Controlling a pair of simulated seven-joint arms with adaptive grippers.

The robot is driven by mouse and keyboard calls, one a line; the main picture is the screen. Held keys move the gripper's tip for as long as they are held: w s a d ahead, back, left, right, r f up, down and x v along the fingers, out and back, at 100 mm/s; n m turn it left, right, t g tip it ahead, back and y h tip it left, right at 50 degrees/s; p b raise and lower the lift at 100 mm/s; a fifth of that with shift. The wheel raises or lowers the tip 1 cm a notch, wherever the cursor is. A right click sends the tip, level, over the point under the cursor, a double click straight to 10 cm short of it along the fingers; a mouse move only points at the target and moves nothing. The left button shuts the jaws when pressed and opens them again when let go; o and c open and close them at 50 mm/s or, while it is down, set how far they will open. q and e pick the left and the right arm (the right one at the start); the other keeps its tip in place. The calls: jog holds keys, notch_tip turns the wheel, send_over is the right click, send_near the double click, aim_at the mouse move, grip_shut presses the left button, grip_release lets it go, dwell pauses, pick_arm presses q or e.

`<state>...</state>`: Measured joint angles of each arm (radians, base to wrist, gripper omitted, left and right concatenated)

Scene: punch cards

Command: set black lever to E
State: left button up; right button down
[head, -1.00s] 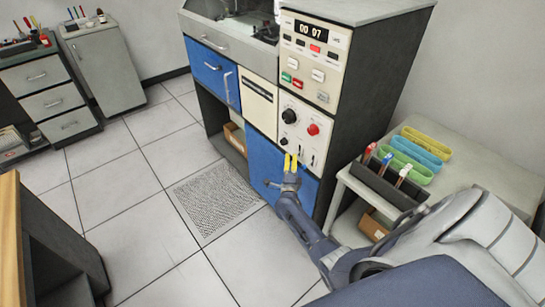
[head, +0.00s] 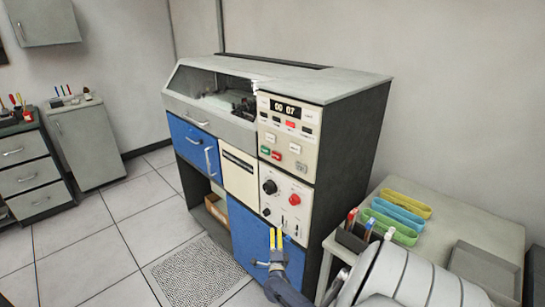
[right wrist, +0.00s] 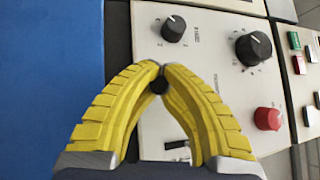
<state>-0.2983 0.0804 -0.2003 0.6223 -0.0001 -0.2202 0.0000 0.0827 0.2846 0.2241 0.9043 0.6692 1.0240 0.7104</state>
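The control panel (head: 285,205) is a pale plate on the front of a punch machine. It carries a large black dial (head: 269,187), a red knob (head: 295,199) and a small black dial (head: 266,212). My right gripper (head: 276,230) is in front of the panel's lower part. In the right wrist view its yellow fingertips (right wrist: 160,67) are brought together. A round black lever end (right wrist: 159,86) shows between the fingers just below the tips; I cannot tell whether they grip it. A second black lever (right wrist: 178,145) lies below. The letter E is not readable. My left gripper is out of view.
Blue doors (head: 243,238) lie beside and below the panel. A side table (head: 480,225) with coloured trays (head: 402,205) stands close on the right. The tiled floor (head: 90,255) at left is clear.

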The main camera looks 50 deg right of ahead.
jog(key=c, duration=1.3)
grip_release()
jog(key=shift+s+f, duration=0.1)
jog(key=shift+f, duration=0.1)
jog(key=v, duration=1.2)
